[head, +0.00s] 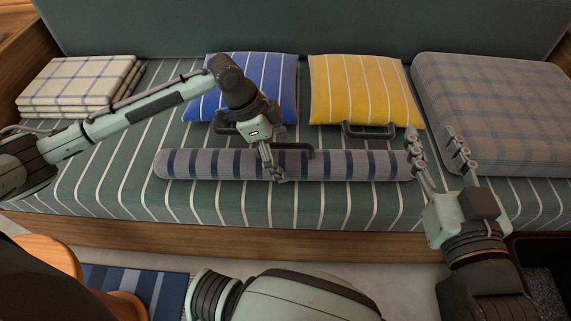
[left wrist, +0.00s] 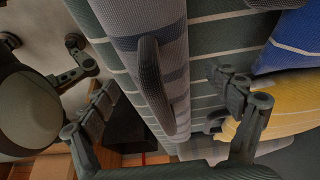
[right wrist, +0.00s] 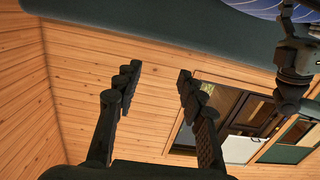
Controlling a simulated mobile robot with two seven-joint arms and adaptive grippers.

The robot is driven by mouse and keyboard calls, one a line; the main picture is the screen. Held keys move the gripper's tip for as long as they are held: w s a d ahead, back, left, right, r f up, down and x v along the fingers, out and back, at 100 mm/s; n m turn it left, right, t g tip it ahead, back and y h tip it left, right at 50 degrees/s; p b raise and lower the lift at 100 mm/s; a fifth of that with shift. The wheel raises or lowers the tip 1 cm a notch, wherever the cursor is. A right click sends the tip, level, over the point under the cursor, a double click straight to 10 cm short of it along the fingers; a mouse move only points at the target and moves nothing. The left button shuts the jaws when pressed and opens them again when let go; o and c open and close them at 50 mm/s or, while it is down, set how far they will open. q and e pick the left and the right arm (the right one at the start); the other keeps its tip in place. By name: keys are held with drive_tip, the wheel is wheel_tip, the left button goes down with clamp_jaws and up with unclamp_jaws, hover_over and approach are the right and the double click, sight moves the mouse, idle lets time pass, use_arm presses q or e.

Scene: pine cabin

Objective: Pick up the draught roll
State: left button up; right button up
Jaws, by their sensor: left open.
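The draught roll (head: 353,166) is a long grey cylinder with dark blue bands, lying along the front of the striped bench seat. It has a dark handle (head: 302,147) near its middle. My left gripper (head: 277,173) is over the roll's middle, fingers open. In the left wrist view the roll (left wrist: 130,18) runs down the middle, and its handle (left wrist: 150,85) shows between the spread fingers (left wrist: 163,80), with gaps on both sides. My right gripper (head: 436,135) is open and empty near the roll's right end. In the right wrist view its fingers (right wrist: 156,74) point towards the wooden wall.
A blue striped cushion (head: 275,75) and a yellow striped cushion (head: 362,90) lean behind the roll, each with a dark handle. A folded checked blanket stack (head: 80,85) lies at left, a large plaid cushion (head: 490,105) at right. A striped rug (head: 135,288) is on the floor.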

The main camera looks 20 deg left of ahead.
use_arm(q)
drive_tip(key=shift+x, duration=1)
drive_tip(key=shift+w, duration=0.1)
drive_tip(key=c, duration=1.8)
use_arm(e)
drive_tip(key=shift+s+a+r+t+y, duration=0.1)
drive_tip(key=shift+a+r+t+y, duration=0.15)
drive_tip(key=shift+r, duration=0.35)
drive_tip(key=shift+a+r+t+y, duration=0.2)
drive_tip(key=shift+r+t, duration=0.15)
drive_tip(key=shift+r, duration=0.2)
use_arm(q)
drive_tip(key=shift+r, duration=0.1)
